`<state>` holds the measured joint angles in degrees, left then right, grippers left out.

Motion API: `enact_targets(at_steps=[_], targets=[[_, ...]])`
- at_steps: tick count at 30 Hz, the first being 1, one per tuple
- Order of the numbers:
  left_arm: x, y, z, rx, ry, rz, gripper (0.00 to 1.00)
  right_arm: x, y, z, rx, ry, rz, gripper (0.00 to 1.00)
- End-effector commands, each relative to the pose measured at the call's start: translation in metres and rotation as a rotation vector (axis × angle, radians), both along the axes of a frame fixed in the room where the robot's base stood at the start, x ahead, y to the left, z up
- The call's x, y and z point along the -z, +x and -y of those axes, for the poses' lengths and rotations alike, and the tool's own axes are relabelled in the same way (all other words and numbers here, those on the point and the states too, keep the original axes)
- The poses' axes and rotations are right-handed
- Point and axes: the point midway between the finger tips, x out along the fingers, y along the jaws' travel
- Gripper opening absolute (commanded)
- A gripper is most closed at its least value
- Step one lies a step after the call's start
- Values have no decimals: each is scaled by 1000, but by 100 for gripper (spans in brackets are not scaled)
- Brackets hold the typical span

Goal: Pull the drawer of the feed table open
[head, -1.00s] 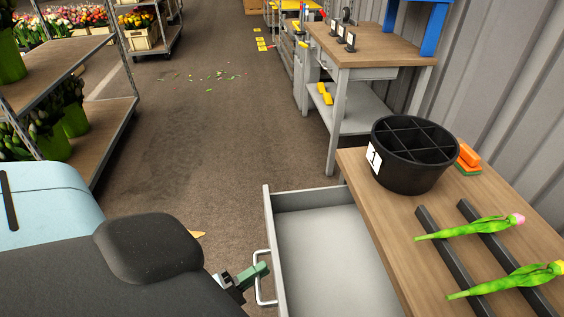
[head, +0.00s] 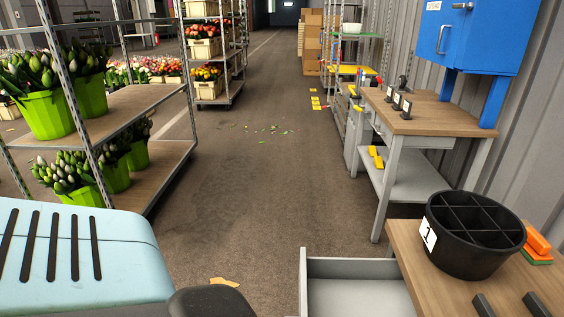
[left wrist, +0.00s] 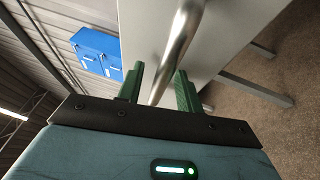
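The feed table (head: 410,238) has a wooden top at the lower right of the head view. Its grey drawer (head: 355,268) stands pulled out to the left of the tabletop, its inside empty where it shows. The drawer's near part and handle are below the head view. In the left wrist view the metal bar handle (left wrist: 182,40) crosses the grey drawer front (left wrist: 228,28). My left gripper (left wrist: 160,70) has its green fingers apart, with the bar running between them; a gap shows beside the bar. My right gripper is in neither view.
A black divided bucket (head: 475,235) and an orange-green block (head: 537,245) stand on the feed table. A second workbench (head: 425,118) stands behind it. A trolley of tulip buckets (head: 150,165) is at left. The aisle floor between is clear except for scraps.

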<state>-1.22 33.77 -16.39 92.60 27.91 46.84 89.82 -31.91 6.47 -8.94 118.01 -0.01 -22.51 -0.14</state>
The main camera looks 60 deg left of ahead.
Motion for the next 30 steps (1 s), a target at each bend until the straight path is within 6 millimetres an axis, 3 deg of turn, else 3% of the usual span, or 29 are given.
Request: enact_targets(at_steps=[5, 18, 30], targets=[[3, -11, -3, 0, 1, -3, 36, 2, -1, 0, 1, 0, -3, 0], [13, -69, -18, 0, 1, -3, 36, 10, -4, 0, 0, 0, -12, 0], [13, -74, -20, 0, 0, 0, 36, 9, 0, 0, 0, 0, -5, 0]])
